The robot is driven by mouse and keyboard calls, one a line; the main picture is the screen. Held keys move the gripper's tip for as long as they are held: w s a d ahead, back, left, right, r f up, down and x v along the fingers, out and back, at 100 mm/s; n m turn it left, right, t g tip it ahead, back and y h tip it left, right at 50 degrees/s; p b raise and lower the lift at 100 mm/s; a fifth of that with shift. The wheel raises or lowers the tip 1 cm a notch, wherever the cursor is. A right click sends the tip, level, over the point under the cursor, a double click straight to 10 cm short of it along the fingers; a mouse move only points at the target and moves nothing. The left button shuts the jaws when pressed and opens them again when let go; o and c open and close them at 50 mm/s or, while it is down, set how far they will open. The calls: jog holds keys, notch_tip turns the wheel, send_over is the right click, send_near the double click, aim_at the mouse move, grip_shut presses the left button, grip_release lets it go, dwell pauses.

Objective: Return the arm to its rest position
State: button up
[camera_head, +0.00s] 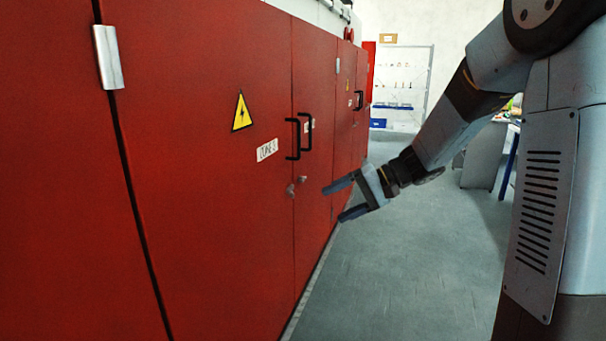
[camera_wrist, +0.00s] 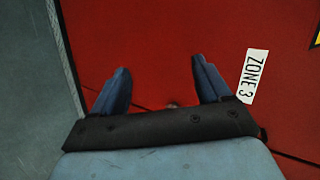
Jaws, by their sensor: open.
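My gripper (camera_head: 343,202) is open and empty in the head view. Its two fingers point left toward the red cabinet doors, near the door knobs and below the black handles. My arm reaches down to it from the upper right. Whether the fingertips touch the door cannot be told; nothing is held.
The red cabinet (camera_head: 208,214) runs along the left, with black handles (camera_head: 299,137), a yellow warning sign (camera_head: 241,112) and a label (camera_head: 267,150). Grey floor (camera_head: 405,265) is clear beside it. A white rack (camera_head: 401,80) stands at the back; a table (camera_head: 483,155) is at right.

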jog(key=s+d+r+t+h, duration=0.2)
jog(key=s+d+h, duration=0.4)
jog(key=s, duration=0.6)
jog(key=s+d+r+t+h, duration=0.3)
jog(key=s+d+h, duration=0.3)
jog(key=s, duration=0.6)
jog(key=shift+d+r, duration=0.65)
jog(key=shift+d, duration=0.45)
